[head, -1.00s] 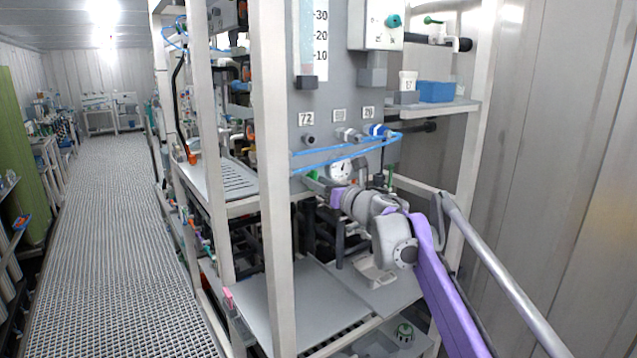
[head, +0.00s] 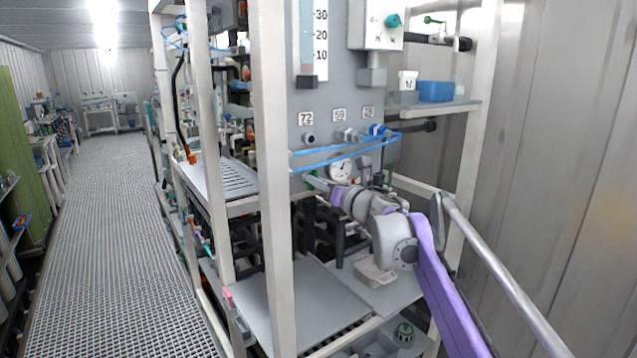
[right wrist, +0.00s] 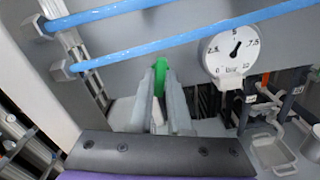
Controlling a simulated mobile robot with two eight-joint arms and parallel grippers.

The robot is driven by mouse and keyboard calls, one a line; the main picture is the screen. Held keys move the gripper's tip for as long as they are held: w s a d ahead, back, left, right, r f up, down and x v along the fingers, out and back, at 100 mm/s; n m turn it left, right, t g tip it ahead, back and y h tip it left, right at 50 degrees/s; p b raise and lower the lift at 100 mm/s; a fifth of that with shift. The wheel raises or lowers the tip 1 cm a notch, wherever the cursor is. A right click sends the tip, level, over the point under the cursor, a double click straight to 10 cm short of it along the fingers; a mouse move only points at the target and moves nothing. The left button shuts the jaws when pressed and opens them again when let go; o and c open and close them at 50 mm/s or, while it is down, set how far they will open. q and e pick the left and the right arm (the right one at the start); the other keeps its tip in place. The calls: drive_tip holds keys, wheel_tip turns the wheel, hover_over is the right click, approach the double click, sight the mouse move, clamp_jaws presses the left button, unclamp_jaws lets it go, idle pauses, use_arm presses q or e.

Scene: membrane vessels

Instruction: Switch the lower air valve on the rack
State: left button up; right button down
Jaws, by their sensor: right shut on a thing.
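The lower air valve shows as a green handle (right wrist: 160,72) at the tips of my right gripper (right wrist: 161,100) in the right wrist view. The two grey fingers are close together with the green handle between their ends. In the head view my right gripper (head: 318,183) reaches in from the right, low on the grey panel, and only a little of the green handle (head: 312,174) shows by its fingertips. The fingers partly hide the valve body. My left gripper is not in view.
Blue air tubes (right wrist: 170,33) run across the panel close above the fingers. A round gauge (right wrist: 231,50) is just right of them. White rack posts (head: 273,160) stand left of my arm, and a grey shelf (head: 300,300) lies below. A metal wall is at right.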

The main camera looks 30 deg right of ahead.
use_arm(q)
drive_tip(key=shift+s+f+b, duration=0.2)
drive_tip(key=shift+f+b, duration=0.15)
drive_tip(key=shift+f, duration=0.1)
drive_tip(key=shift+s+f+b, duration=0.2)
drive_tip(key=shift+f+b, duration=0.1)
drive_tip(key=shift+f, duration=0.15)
use_arm(e)
drive_tip(key=shift+d+f+m, duration=0.1)
drive_tip(key=shift+m, duration=3.5)
drive_tip(key=shift+f+m, duration=0.1)
drive_tip(key=shift+m, duration=3.5)
drive_tip(key=c, duration=0.9)
unclamp_jaws()
drive_tip(key=shift+o, duration=0.2)
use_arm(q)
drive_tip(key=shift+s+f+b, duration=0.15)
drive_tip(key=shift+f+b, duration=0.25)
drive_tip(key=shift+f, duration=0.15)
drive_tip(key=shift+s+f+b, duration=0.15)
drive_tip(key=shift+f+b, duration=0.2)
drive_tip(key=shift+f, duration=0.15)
use_arm(e)
drive_tip(key=s, duration=1)
drive_tip(key=shift+s+d, duration=0.4)
